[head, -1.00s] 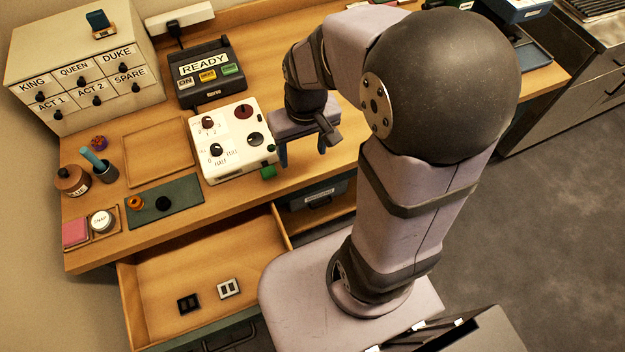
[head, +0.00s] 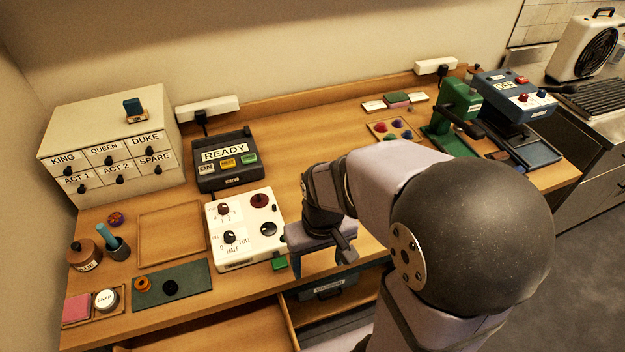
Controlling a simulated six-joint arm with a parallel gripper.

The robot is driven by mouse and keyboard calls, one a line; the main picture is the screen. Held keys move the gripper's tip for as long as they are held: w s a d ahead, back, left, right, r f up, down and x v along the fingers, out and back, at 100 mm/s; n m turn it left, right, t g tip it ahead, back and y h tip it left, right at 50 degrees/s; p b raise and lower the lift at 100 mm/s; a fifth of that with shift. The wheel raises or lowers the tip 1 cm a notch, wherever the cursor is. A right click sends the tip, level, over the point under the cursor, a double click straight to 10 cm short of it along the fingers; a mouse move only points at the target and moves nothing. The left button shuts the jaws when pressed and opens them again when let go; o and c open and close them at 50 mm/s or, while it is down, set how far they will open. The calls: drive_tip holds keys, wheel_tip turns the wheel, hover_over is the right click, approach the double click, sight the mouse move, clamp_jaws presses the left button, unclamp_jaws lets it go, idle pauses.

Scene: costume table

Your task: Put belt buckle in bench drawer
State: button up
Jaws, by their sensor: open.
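My gripper (head: 318,262) is open and points down just right of the white control box, near the bench's front edge. No belt buckle can be made out now; the front of the drawer's floor is cut off by the frame.
The white control box (head: 245,230) with knobs stands beside my gripper. A green mat (head: 190,288), wooden tray (head: 172,235), READY unit (head: 225,160) and small labelled cabinet (head: 112,150) are left. A green press (head: 455,115) stands back right. An open compartment (head: 335,300) lies below the bench.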

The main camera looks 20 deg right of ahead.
drive_tip(key=shift+w+d+f+t+p, duration=0.4)
drive_tip(key=shift+w+d, duration=1.45)
drive_tip(key=shift+w, duration=3.3)
drive_tip(key=shift+w+d+f+t+p, duration=0.1)
drive_tip(key=shift+w+d+f+t, duration=1.2)
drive_tip(key=shift+w, duration=3.8)
drive_tip(key=shift+w+d+r+t+p, duration=0.25)
drive_tip(key=shift+w+d, duration=2.15)
drive_tip(key=shift+w, duration=2.75)
drive_tip(key=shift+w+a+f+p, duration=0.1)
drive_tip(key=shift+a+f+p, duration=0.1)
drive_tip(key=shift+f+p, duration=0.45)
drive_tip(key=shift+p+x, duration=0.6)
drive_tip(key=shift+x, duration=1.4)
drive_tip(key=shift+a, duration=0.1)
drive_tip(key=c, duration=1.2)
drive_tip(key=shift+r, duration=0.1)
drive_tip(key=shift+c, duration=0.2)
